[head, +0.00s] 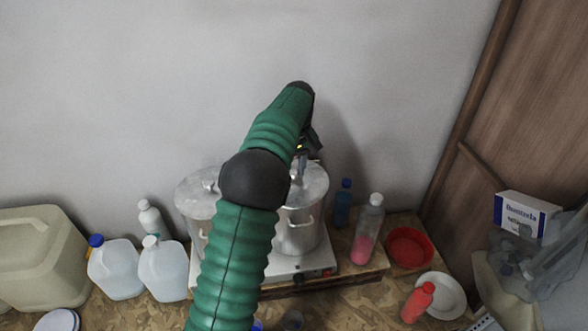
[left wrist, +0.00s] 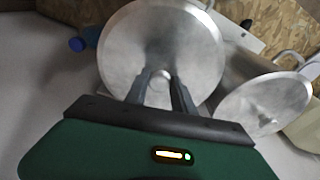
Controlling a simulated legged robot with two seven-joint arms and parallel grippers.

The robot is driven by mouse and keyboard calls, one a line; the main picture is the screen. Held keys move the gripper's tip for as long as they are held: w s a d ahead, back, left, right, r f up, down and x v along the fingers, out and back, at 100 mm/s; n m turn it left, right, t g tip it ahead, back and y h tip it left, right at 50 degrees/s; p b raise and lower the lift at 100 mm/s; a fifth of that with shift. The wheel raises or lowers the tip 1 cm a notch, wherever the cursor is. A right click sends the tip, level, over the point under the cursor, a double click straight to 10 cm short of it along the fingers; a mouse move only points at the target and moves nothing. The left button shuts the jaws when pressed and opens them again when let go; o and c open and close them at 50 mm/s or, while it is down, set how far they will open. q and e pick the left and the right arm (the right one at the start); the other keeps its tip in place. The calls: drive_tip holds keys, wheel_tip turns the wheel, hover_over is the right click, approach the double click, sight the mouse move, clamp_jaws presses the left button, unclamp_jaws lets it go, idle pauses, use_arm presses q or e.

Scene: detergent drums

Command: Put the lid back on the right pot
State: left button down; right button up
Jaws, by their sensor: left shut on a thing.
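The right pot (head: 298,238) is a silver metal pot on a white hot plate, partly hidden by my left arm. Its round metal lid (head: 312,186) lies over the pot's mouth in the head view; whether it is fully seated or slightly above the rim I cannot tell. My left gripper (head: 303,165) is above the lid. In the left wrist view its two fingers (left wrist: 160,84) are shut on the lid's knob, and the lid (left wrist: 165,40) fills the upper middle. The left pot (head: 200,238) stands beside it with its own lid (head: 196,188) on. My right gripper is out of view.
The hot plate (head: 305,266) stands on a wooden board against the wall. White jugs (head: 118,270) stand to the left. A pink-filled bottle (head: 367,232), a blue bottle (head: 343,204) and a red bowl (head: 409,248) stand close on the right.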

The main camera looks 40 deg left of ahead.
use_arm(q)
drive_tip(key=c, duration=0.5)
unclamp_jaws()
drive_tip(key=shift+r, duration=3.5)
clamp_jaws()
drive_tip(key=shift+f, duration=0.1)
